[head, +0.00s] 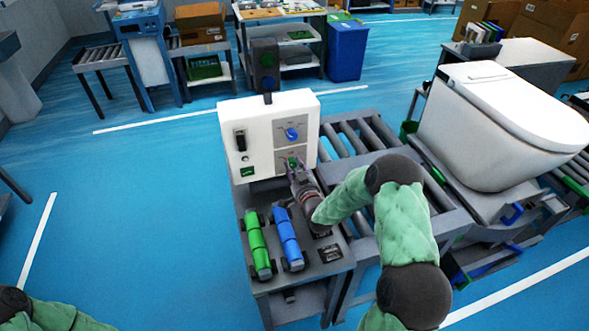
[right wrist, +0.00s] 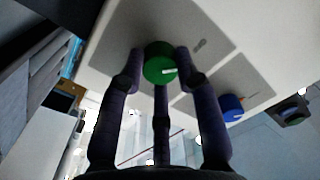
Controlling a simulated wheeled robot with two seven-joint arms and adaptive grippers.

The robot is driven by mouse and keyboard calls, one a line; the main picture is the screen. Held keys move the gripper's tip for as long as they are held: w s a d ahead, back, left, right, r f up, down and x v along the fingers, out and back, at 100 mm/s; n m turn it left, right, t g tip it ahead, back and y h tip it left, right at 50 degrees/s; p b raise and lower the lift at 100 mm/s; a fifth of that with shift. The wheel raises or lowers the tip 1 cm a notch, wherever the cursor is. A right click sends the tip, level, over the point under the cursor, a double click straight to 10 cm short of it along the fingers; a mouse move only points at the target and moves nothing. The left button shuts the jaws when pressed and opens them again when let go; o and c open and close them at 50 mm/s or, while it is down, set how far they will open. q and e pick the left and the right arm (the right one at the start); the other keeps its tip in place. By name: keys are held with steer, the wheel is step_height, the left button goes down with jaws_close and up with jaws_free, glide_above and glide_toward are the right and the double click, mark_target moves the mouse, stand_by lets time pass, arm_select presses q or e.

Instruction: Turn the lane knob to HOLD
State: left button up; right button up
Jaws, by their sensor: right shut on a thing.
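A white control box (head: 235,120) stands on the grey stand. Its face carries a blue knob (head: 292,134) on an upper grey plate and a green knob (head: 293,162) on a lower grey plate. My right gripper (head: 294,170) is at the green knob, its fingers shut around it. In the right wrist view the green knob (right wrist: 160,68), with a pale pointer mark, sits between the fingers of my gripper (right wrist: 160,75). The blue knob (right wrist: 231,107) is to the right there, apart from the fingers. Plate lettering is too small to read. My left gripper is out of view.
A black switch (head: 240,140) is on the box's left side. Green (head: 257,243) and blue (head: 288,240) cylinders lie on the stand (head: 328,268) below the box. A roller conveyor (head: 352,137) and a white toilet (head: 485,125) are to the right. Open floor lies left.

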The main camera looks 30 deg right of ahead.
steer(key=m+b, duration=0.2)
steer(key=m, duration=0.1)
steer(key=m+b, duration=0.2)
steer(key=shift+w+d+r, duration=0.1)
steer(key=shift+d+r, duration=0.15)
steer(key=shift+r, duration=0.05)
steer(key=m+b, duration=0.4)
steer(key=m, duration=0.1)
steer(key=shift+d+m+t+h, duration=0.1)
steer(key=shift+m+t+h, duration=0.2)
steer(key=shift+h, duration=0.1)
steer(key=m+b, duration=0.5)
steer(key=m, duration=0.1)
steer(key=shift+f+m, duration=0.15)
steer(key=shift+m, duration=0.15)
steer(key=shift+m+h+b, duration=0.3)
steer(key=shift+m+b, duration=0.35)
steer(key=shift+m, duration=0.55)
jaws_close()
steer(key=shift+m+b, duration=0.35)
steer(key=shift+m, duration=0.65)
steer(key=shift+f, duration=0.1)
